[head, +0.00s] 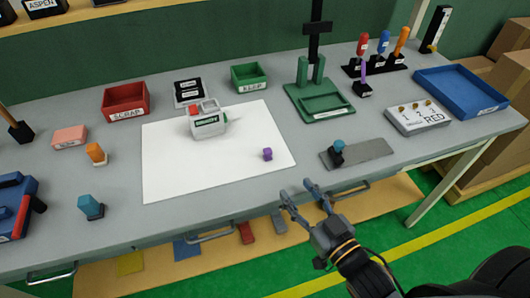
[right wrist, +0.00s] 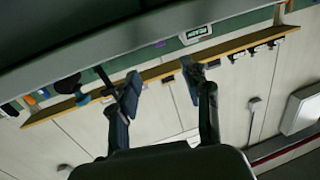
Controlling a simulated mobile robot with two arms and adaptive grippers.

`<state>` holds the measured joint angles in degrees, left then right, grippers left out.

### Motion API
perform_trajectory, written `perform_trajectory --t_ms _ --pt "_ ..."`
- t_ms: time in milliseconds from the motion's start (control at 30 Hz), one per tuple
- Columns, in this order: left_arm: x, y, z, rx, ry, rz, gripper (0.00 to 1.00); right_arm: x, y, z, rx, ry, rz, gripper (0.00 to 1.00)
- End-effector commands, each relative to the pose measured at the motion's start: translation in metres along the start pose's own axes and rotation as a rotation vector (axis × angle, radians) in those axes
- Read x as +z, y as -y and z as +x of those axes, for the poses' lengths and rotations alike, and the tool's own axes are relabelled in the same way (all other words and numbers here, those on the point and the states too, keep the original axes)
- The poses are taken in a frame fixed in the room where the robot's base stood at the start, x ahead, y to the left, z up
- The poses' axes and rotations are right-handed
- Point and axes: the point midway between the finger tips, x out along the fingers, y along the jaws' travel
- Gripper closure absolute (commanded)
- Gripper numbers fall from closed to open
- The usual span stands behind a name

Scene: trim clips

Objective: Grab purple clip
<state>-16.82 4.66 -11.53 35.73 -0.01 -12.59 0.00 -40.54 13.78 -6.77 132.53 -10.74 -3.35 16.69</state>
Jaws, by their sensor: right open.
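The purple clip (head: 267,154) is a small piece on the right part of the white mat (head: 190,180) on the grey table. My right gripper (head: 300,192) is open and empty at the table's front edge, below and to the right of the clip and apart from it. In the right wrist view the two fingers of my right gripper (right wrist: 160,85) are spread with nothing between them. A tiny purple patch near the top of that view may be the clip, but it is too small to tell. My left gripper is not in view.
A white and grey device (head: 207,125) stands on the mat behind the clip. A grey plate with a teal-knobbed piece (head: 338,148) lies right of the mat. A green press stand (head: 318,100), red scrap bin (head: 125,101) and blue tray (head: 462,92) stand farther back. The mat's front is clear.

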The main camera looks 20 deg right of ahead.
Motion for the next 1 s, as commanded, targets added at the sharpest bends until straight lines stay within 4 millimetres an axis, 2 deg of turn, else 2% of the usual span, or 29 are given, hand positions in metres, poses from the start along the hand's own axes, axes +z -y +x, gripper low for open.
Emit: perform_trajectory --t_ms 300,567,833,1000 --pt "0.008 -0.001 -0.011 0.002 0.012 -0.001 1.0 -0.002 0.0 0.057 0.001 -0.001 -0.001 0.52" --pt "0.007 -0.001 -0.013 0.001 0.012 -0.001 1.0 -0.001 -0.001 0.077 0.001 0.001 0.0 0.52" --pt "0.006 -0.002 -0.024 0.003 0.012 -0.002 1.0 -0.005 -0.001 0.114 0.001 0.0 -0.001 0.52" --pt "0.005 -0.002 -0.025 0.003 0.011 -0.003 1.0 -0.004 -0.001 0.126 0.0 0.001 0.0 0.52"
